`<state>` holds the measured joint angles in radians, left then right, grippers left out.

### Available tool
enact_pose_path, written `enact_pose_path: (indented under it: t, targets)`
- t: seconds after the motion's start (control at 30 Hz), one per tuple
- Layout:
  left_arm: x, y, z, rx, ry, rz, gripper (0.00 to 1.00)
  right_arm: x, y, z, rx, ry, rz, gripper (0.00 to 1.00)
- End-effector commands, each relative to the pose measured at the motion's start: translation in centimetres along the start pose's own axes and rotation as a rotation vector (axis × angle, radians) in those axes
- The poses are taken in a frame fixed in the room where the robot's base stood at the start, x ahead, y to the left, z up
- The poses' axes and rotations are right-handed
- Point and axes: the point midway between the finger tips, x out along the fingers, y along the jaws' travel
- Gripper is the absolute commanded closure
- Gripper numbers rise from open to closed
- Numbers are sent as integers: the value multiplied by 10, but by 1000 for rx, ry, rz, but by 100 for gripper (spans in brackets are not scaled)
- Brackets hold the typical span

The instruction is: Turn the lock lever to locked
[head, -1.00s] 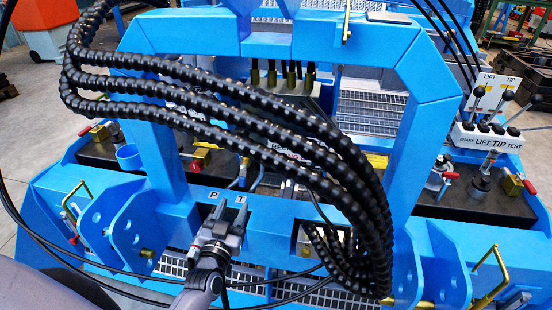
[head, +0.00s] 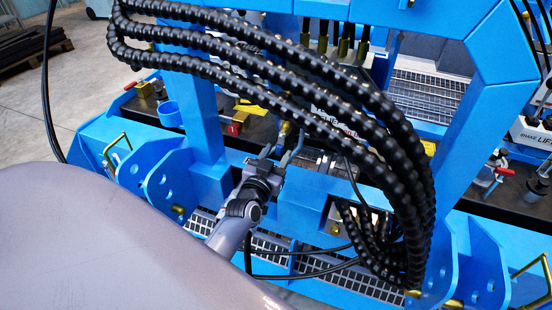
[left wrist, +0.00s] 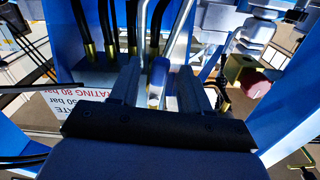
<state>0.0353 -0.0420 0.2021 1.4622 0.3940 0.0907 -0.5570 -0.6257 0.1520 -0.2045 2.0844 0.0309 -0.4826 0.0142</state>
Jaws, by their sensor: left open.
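My left gripper (head: 280,150) is open over the blue crossbar (head: 310,185) of the frame, its fingers pointing away from me. In the head view a brass part (head: 284,129) shows just beyond the fingertips, and the lever is not clear there. My right gripper is out of view.
Thick black sleeved hoses (head: 330,115) arch close above and right of the gripper. A blue upright (head: 203,120) stands to its left. A red-handled valve (head: 237,126) sits behind. Thin black cables (head: 300,275) cross the grating below.

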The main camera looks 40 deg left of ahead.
Motion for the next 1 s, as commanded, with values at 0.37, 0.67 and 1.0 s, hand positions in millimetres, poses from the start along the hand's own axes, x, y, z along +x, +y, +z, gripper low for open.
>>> enact_pose_path:
  t: [0.37, 0.67, 1.0]
  targets:
    - [0, 0, 0, 1, 0, 0, 100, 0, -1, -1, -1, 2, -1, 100]
    - [0, 4, -2, -90, 0, 0, 100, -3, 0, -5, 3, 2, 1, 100]
    - [0, 6, -1, -135, 0, 0, 100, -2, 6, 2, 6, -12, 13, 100]
